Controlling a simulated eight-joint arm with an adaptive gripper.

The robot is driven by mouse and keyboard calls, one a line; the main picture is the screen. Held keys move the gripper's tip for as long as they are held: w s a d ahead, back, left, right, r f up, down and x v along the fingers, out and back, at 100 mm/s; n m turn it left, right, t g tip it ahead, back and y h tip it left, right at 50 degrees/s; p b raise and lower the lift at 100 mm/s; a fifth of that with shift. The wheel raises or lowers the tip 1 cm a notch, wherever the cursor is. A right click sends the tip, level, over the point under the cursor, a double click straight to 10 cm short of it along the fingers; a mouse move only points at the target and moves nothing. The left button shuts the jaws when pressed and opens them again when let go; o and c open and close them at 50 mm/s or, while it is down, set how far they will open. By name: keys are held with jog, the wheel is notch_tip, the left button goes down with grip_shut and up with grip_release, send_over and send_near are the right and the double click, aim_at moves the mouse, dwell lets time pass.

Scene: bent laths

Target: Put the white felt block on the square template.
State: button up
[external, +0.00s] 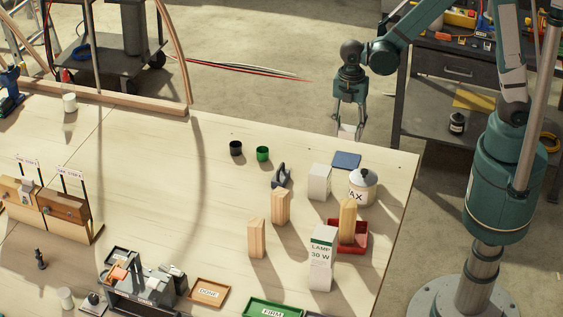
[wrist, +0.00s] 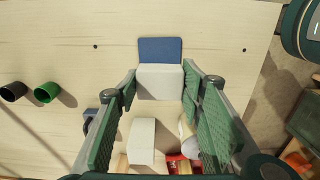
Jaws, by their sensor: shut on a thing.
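My gripper (external: 349,125) is shut on a white block (external: 347,132), holding it in the air near the table's far right edge. In the wrist view the white block (wrist: 160,82) sits between the fingertips (wrist: 160,77). A flat blue square (external: 346,160), which looks like the square template, lies on the table below and nearer the external camera than the held block. In the wrist view the blue square (wrist: 160,50) shows just above the block, its lower edge hidden. Its top looks bare.
A second white block (external: 319,183) stands near the blue square, beside a lidded white jar (external: 362,187). A red tray (external: 352,238) with a wooden block, a lamp box (external: 321,258) and wooden blocks (external: 280,207) stand closer. Black (external: 236,148) and green (external: 262,154) cups stand left.

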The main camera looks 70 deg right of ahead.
send_over(346, 160)
jog(key=shift+d+f, duration=0.1)
jog(key=shift+f, duration=2.8)
jog(key=shift+f, duration=0.1)
jog(key=shift+f+b, duration=0.3)
jog(key=shift+f, duration=1.65)
jog(key=shift+f, duration=0.15)
jog(key=o, duration=0.4)
jog(key=shift+c, duration=0.2)
jog(key=o, duration=0.4)
jog(key=shift+r, duration=0.25)
jog(key=shift+r+p, duration=0.4)
jog(key=shift+r, duration=5.5)
